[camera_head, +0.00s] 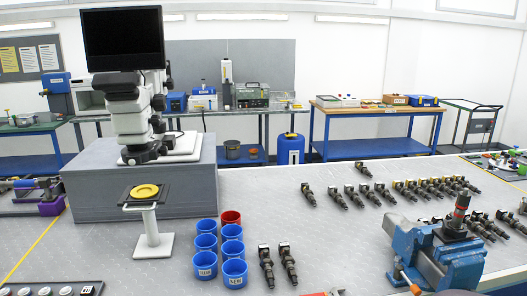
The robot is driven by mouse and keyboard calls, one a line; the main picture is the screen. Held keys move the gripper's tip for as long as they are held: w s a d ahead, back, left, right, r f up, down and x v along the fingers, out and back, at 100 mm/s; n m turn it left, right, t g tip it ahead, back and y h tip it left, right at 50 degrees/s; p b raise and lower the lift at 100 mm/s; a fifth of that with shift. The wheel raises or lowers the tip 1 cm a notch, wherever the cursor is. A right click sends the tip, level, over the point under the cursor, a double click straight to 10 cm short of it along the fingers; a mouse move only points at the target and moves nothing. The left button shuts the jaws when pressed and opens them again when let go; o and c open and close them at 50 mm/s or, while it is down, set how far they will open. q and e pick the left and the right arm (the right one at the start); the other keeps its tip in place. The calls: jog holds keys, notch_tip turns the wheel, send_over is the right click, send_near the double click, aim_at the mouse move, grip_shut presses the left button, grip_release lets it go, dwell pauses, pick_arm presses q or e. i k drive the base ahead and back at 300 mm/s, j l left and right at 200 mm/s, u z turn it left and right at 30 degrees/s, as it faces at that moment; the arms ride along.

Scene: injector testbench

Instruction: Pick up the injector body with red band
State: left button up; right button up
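A dark upright part with a red band near its top (460,209) stands at the blue vise (437,254) on the right of the bench. I cannot tell whether the jaws clamp it. Several dark injector bodies lie on the bench: a pair (288,264) at the front middle, and more in a loose row (338,197) toward the right. Some in the right group (437,187) show yellowish bands. Some bodies behind the vise are partly hidden. Neither of my grippers is in view.
Several blue cups (234,272) and one red cup (231,217) stand left of the front pair. A microscope with a monitor (123,40) stands on a grey block (90,200). Bench surface between cups and vise is mostly clear.

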aim_at(457, 216)
jog(key=l+z, duration=0.1)
jog(key=z, duration=0.8)
jog(key=l+z, duration=0.1)
jog(key=z, duration=0.35)
jog(key=i+l+u, duration=0.25)
jog(key=i+l, duration=0.15)
jog(key=l, duration=0.2)
jog(key=i+l+u, duration=0.15)
jog(key=l, duration=0.2)
jog(key=i+l+u, duration=0.15)
jog(key=l, duration=0.2)
jog(key=i+l+u, duration=0.1)
jog(key=l, duration=0.25)
jog(key=i+l+u, duration=0.15)
jog(key=l, duration=0.25)
jog(key=i+l+u, duration=0.15)
jog(key=l, duration=0.25)
